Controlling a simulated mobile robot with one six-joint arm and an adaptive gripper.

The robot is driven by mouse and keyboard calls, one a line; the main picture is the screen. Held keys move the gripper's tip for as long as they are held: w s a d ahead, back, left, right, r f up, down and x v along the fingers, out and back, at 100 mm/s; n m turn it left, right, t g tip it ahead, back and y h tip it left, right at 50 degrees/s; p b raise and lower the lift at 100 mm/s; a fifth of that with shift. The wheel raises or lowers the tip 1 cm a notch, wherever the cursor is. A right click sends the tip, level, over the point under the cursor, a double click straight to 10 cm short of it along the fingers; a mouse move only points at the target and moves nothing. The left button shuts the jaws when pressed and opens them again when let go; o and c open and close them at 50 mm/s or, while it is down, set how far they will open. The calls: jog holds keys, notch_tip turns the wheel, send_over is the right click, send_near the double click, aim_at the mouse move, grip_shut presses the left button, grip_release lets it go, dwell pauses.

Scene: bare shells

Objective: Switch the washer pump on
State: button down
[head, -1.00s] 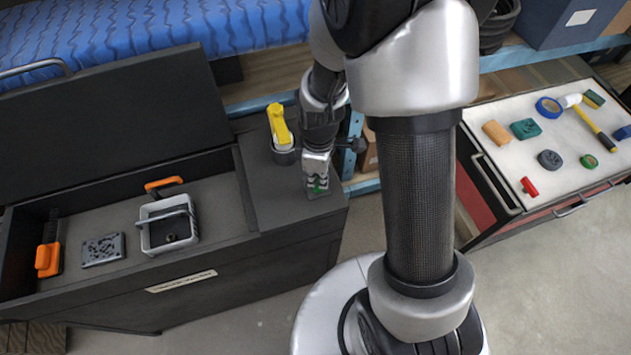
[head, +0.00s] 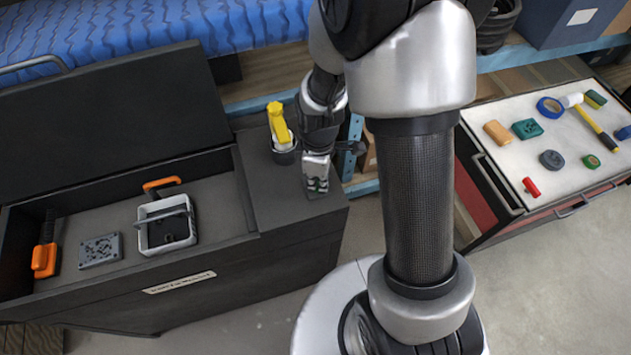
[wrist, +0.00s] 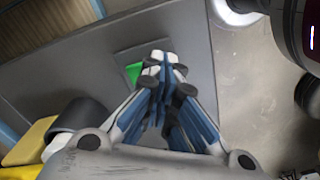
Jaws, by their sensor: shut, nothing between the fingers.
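My gripper (head: 317,184) points down over the right end of the dark bench top (head: 262,195). It is shut and empty, its fingertips together. In the wrist view the fingertips (wrist: 166,76) are over a grey plate (wrist: 122,58) on that top. A bright green patch (wrist: 134,73) shows on the plate just left of the fingers. I take this to be the washer pump's switch. The fingers hide part of it, so I cannot tell its position or whether they touch it.
A yellow-topped thing (head: 278,122) stands in a dark holder just left of my gripper. An open compartment further left holds a white-rimmed basket (head: 142,232), a grey block (head: 100,250) and an orange-handled tool (head: 44,260). A tool cart (head: 540,150) stands at the right.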

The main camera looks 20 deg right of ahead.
jog(key=shift+f, duration=0.25)
jog(key=shift+r+p, duration=2.6)
jog(key=shift+r, duration=0.95)
